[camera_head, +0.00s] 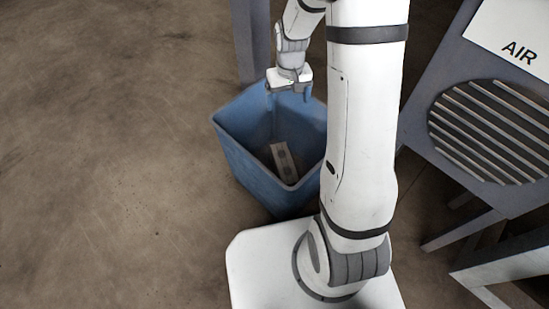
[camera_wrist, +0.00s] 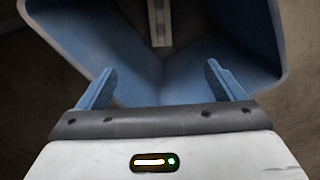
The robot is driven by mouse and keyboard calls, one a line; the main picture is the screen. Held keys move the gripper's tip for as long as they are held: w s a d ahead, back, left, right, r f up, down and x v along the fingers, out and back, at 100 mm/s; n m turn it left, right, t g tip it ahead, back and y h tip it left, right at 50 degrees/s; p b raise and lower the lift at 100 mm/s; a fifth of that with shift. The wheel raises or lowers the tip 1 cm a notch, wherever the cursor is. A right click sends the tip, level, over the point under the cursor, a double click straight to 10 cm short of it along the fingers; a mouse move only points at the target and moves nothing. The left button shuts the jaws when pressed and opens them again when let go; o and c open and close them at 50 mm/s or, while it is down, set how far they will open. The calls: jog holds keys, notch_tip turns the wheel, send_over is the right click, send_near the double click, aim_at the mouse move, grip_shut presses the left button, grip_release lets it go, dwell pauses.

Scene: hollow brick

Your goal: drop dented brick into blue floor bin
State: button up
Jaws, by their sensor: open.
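The blue floor bin (camera_head: 250,172) stands on the floor beside my base in the head view. Its walls also fill much of the wrist view (camera_wrist: 240,38). A pale brick (camera_head: 283,161) with dark holes lies inside the bin, against the bottom; it shows at the top of the wrist view (camera_wrist: 159,20), partly cut off. I cannot make out a dent on it. My gripper (camera_head: 289,92) is over the far part of the bin's opening, apart from the brick. In the wrist view its two blue fingers (camera_wrist: 163,80) are spread, with nothing between them.
A grey machine (camera_head: 470,120) with a slatted round vent and an AIR sign stands at the right. A grey post (camera_head: 250,40) rises behind the bin. The brown floor to the left is clear.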

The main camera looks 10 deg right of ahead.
notch_tip(320, 180, up, 8)
jog(key=p, duration=0.3)
jog(key=shift+f, duration=0.1)
dwell(0.4)
jog(key=s+r+t+p, duration=0.1)
jog(key=s+r+p, duration=0.5)
jog(key=r+p, duration=0.4)
jog(key=s+r+p, duration=0.7)
jog(key=r+p, duration=0.2)
jog(key=r, duration=0.9)
jog(key=s+r+t+p, duration=0.1)
jog(key=s+r+p, duration=0.5)
jog(key=r+p, duration=0.4)
notch_tip(320, 180, up, 4)
jog(key=shift+s+a+r+m+t+p, duration=0.1)
jog(key=shift+s+a+m+t+p, duration=0.1)
jog(key=shift+a+m+t+p, duration=0.2)
jog(key=shift+s, duration=0.25)
jog(key=shift+c, duration=0.2)
